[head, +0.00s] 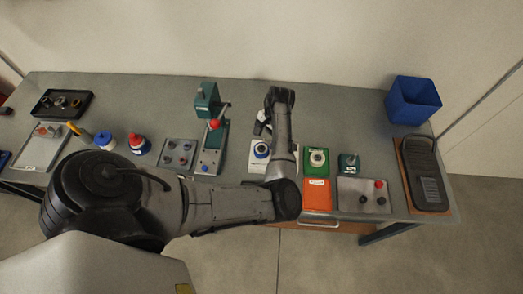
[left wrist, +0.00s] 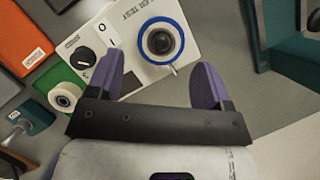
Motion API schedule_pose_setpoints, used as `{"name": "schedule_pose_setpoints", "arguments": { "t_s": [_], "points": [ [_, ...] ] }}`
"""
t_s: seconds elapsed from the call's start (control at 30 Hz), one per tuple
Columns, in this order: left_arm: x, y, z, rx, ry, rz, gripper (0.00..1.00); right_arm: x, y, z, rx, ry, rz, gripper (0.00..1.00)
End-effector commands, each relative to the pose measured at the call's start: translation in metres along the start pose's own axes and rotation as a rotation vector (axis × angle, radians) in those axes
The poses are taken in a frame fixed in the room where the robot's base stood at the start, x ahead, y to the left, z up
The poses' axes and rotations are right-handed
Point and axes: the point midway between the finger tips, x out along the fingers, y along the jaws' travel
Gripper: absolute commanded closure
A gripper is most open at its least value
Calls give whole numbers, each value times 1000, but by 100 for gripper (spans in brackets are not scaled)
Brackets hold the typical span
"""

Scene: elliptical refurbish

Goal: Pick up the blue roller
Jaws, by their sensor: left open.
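The blue roller (head: 261,150) is a blue ring with a dark and silver hub on a white tester box (head: 256,165). In the left wrist view the roller (left wrist: 160,42) sits on the white box's face beside a black knob (left wrist: 82,60). My left gripper (head: 262,124) is just behind the roller in the head view. Its purple fingers (left wrist: 157,68) are open and empty, one to each side below the roller in the left wrist view, and I see no contact. My right gripper is not in view.
A green box with a white roller (head: 316,158) and an orange bin (head: 317,195) stand right of the tester. A teal press (head: 208,100) with a red knob stands left. A blue bin (head: 412,100) is at the back right. Free grey table (head: 160,95) lies at the back left.

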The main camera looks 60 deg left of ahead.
Motion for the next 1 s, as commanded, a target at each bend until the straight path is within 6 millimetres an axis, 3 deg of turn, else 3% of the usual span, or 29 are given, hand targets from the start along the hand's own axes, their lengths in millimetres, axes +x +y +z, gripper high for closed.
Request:
{"name": "schedule_pose_setpoints", "arguments": {
  "t_s": [0.3, 0.7, 1.0],
  "points": [
    [19, 0, 0, -1, -1, 0, 27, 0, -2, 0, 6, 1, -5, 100],
    [63, -2, -2, -2, -1, 1, 27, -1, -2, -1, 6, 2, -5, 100],
    [66, -2, -2, -2, 0, 0, 27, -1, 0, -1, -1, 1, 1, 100]
  ]
}}
